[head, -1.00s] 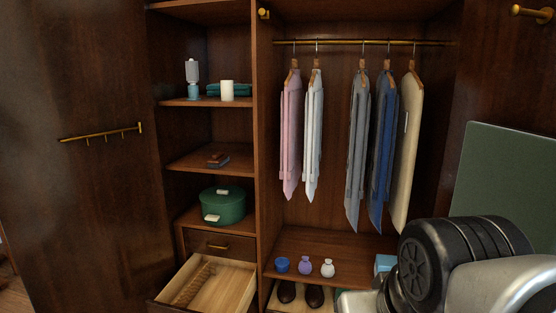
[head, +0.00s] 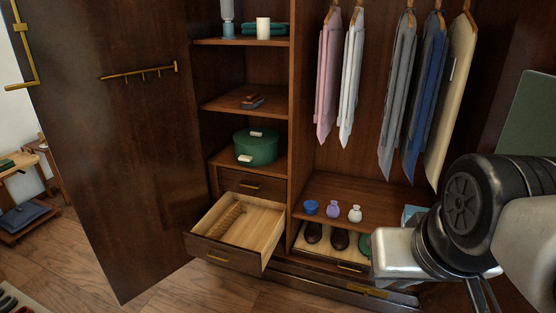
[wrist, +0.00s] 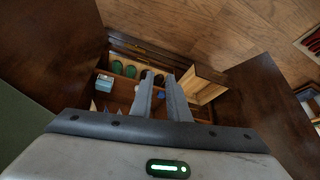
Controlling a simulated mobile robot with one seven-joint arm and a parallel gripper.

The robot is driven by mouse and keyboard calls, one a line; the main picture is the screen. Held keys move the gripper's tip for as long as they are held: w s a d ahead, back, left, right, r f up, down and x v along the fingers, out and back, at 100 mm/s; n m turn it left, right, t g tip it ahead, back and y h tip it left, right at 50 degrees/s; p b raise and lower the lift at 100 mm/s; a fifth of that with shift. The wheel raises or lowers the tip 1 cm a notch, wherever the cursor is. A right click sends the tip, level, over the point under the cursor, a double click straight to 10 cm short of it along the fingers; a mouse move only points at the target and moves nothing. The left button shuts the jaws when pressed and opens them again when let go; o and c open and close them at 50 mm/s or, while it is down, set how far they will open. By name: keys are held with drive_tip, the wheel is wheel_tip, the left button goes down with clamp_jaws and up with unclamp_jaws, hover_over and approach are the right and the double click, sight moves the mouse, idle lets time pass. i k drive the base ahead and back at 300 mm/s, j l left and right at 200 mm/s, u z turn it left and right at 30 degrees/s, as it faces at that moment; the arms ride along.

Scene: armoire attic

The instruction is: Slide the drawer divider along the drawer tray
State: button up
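The drawer tray (head: 262,220) is a pale wooden drawer, pulled out at the lower left of the armoire. The drawer divider (head: 222,220) is a thin brown wooden strip with a notched or wavy top. It stands inside the tray, in its left part, running from front to back. In the wrist view, the open tray (wrist: 207,86) shows right of my fingers, but I cannot make out the divider there. My gripper (wrist: 158,77) has its two fingers apart with nothing between them. It is well away from the divider. In the head view, my arm fills the right side and the fingertips are not clear.
Floor (head: 200,285) is clear in front.

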sight(240, 207)
drive_tip(key=i+j+u, duration=0.2)
drive_tip(key=i+u, duration=0.15)
drive_tip(key=i, duration=0.15)
drive_tip(key=i+u, duration=0.3)
drive_tip(key=i, duration=0.25)
drive_tip(key=i+u, duration=0.35)
drive_tip(key=i, duration=0.2)
